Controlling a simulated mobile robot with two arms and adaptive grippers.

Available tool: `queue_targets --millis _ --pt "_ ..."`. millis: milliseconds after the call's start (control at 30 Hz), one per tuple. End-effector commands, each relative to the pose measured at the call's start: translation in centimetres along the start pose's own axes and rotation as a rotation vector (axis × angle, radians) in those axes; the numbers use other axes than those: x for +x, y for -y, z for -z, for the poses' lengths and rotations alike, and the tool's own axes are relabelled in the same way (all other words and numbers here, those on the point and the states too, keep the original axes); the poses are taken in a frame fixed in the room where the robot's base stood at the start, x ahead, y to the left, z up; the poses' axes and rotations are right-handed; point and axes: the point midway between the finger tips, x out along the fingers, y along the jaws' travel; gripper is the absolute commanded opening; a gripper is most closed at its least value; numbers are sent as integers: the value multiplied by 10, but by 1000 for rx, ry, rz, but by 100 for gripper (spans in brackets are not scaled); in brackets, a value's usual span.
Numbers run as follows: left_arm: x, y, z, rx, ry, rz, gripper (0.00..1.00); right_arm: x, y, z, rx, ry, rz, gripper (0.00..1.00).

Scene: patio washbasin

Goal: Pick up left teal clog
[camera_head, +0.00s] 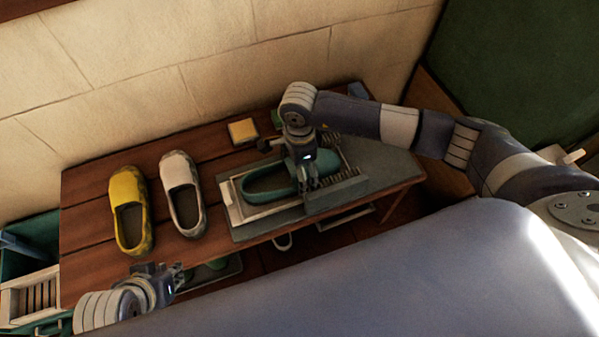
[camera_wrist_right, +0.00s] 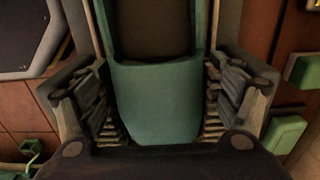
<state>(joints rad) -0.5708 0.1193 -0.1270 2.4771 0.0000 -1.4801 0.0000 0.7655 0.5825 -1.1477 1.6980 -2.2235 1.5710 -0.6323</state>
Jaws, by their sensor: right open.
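A teal clog (camera_head: 270,187) lies in a pale-rimmed tray (camera_head: 233,205) on the table. My right gripper (camera_head: 312,183) is over the right end of this clog and hides part of it. In the right wrist view the clog's closed teal end (camera_wrist_right: 155,100) sits between the open right gripper's fingers (camera_wrist_right: 158,112), with one finger along each side. I cannot tell whether the fingers touch it. My left gripper (camera_head: 168,277) is low at the table's front left edge, away from the clog; its jaw opening is unclear.
A yellow clog (camera_head: 128,193) and a white clog (camera_head: 178,172) stand on the wooden table (camera_head: 85,220) left of the tray. A yellow block (camera_head: 243,131) lies behind the tray. A stone wall (camera_head: 140,70) closes the back. Bare tabletop shows at the left.

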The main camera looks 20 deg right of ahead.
Motion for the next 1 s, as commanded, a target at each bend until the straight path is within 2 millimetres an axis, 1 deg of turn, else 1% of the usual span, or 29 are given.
queue_targets --millis 167,200,233,333,367,600,700,767,800,867,1000 --pt "0 0 1 0 -2 0 19 0 0 0 0 1 1 84" --pt "0 0 1 0 -2 0 19 0 0 0 0 1 0 79" --pt "0 0 0 0 -2 0 19 0 0 0 0 0 0 72" --pt "0 0 0 0 -1 0 19 0 0 0 0 0 0 50" --pt "0 0 0 0 -1 0 19 0 0 0 0 0 0 47" --pt "0 0 0 0 -1 0 19 -1 0 0 0 1 1 47" --pt "-2 0 -1 0 7 1 19 -7 1 0 0 1 1 47" --pt "-4 1 -9 -1 43 1 19 -15 1 0 0 1 3 47" --pt "-7 2 -17 -3 75 3 19 -22 2 0 0 1 5 47" --pt "-11 3 -26 -4 118 5 19 -33 2 0 -1 1 5 47" --pt "-16 3 -21 -4 108 4 19 -63 1 0 -1 2 5 47"
